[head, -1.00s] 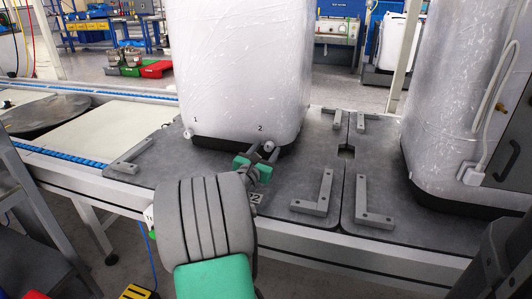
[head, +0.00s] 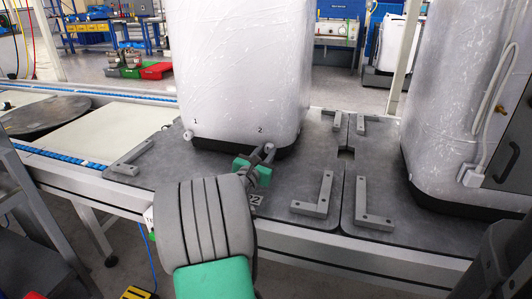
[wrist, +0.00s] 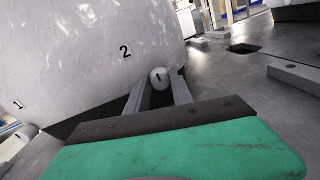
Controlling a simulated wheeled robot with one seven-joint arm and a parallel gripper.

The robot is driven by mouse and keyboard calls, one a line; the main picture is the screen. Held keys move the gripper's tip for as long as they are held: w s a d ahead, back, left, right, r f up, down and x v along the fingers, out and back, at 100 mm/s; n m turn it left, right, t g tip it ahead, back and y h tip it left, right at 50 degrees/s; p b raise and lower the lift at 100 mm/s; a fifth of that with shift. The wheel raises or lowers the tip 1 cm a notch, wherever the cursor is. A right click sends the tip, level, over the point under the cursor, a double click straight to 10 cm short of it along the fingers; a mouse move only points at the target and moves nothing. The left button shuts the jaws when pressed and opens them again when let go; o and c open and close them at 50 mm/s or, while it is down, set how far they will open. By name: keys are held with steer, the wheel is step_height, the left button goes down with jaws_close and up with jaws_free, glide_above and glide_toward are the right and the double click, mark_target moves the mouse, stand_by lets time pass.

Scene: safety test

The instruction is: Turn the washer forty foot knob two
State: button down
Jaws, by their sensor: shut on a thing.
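The white wrapped washer (head: 240,70) stands on a grey plate, with printed labels 1 and 2 near its lower edge. Knob two (wrist: 159,77) is a small white round knob with a dark line on its face, just below label 2 in the wrist view. My gripper (wrist: 157,92) is shut on knob two, one grey finger on each side of it. In the head view my gripper (head: 263,153) is at the washer's lower right front, and its fingers mostly hide knob two. Knob one (head: 187,136) sticks out at the lower left, apart from my gripper.
Grey L-shaped brackets (head: 314,198) are fixed on the plate right of my gripper. Another wrapped washer (head: 435,120) with a pale hose stands at the right. A conveyor with blue rollers (head: 65,161) runs at the left.

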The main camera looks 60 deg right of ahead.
steer(key=m+p, duration=0.2)
steer(key=m, duration=0.1)
steer(key=shift+r+m, duration=0.15)
steer(key=shift+m, duration=0.15)
steer(key=m+p, duration=0.1)
steer(key=m, duration=0.2)
steer(key=shift+p, duration=0.3)
steer(key=m, duration=0.4)
steer(key=shift+s+y, duration=0.1)
steer(key=shift+y, duration=0.3)
steer(key=shift+f+m+t, duration=0.2)
steer(key=shift+m+t, duration=0.1)
steer(key=shift+m, duration=1.7)
steer(key=c, duration=1.1)
jaws_free()
